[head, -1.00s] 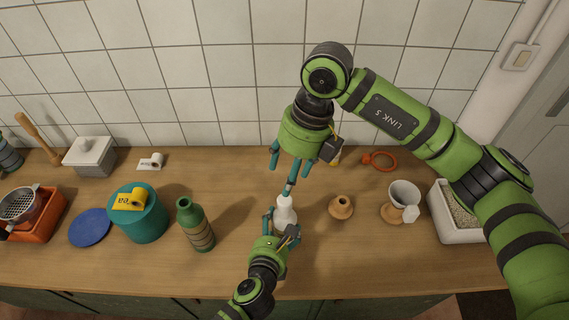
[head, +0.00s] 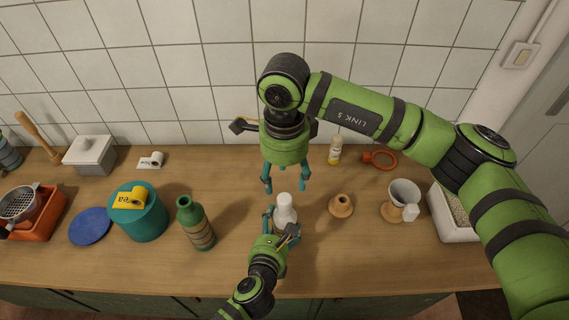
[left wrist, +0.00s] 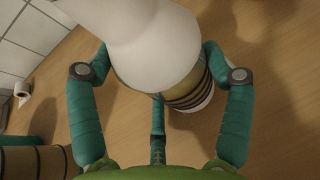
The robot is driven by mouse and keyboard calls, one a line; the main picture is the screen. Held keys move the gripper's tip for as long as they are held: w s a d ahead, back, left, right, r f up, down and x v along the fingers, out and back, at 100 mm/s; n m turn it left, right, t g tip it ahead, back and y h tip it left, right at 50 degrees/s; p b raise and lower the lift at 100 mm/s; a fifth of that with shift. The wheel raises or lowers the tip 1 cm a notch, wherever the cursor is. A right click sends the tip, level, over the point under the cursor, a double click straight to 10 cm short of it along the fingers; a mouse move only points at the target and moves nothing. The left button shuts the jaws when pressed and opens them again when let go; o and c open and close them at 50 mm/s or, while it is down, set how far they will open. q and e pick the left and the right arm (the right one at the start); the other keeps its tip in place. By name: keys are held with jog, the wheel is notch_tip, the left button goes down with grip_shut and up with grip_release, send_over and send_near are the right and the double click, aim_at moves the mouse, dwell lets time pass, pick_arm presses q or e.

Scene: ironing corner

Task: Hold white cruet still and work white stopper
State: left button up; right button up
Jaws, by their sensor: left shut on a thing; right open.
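The white cruet (head: 286,216) stands on the wooden counter near its front edge. My left gripper (head: 283,226) is shut on it from the front. In the left wrist view, the cruet's white upper part (left wrist: 150,45) lies between the teal fingers (left wrist: 158,62), with a tan, dark-banded part below. The rounded white top (head: 284,199) appears to be the white stopper, but I cannot tell how it sits. My right gripper (head: 286,188) is open and empty, pointing down just behind and above the cruet top. Its fingers appear apart from the top.
A green bottle (head: 196,224) stands left of the cruet, beside a teal canister (head: 139,226). To the right are a small terracotta pot (head: 341,206) and a white funnel-like cup (head: 404,192). A small yellow bottle (head: 335,151) stands near the tiled wall.

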aim_at(285, 198)
notch_tip(285, 198, down, 9)
jog(key=shift+r, duration=0.1)
dwell(0.3)
jog(key=c, duration=1.2)
grip_shut()
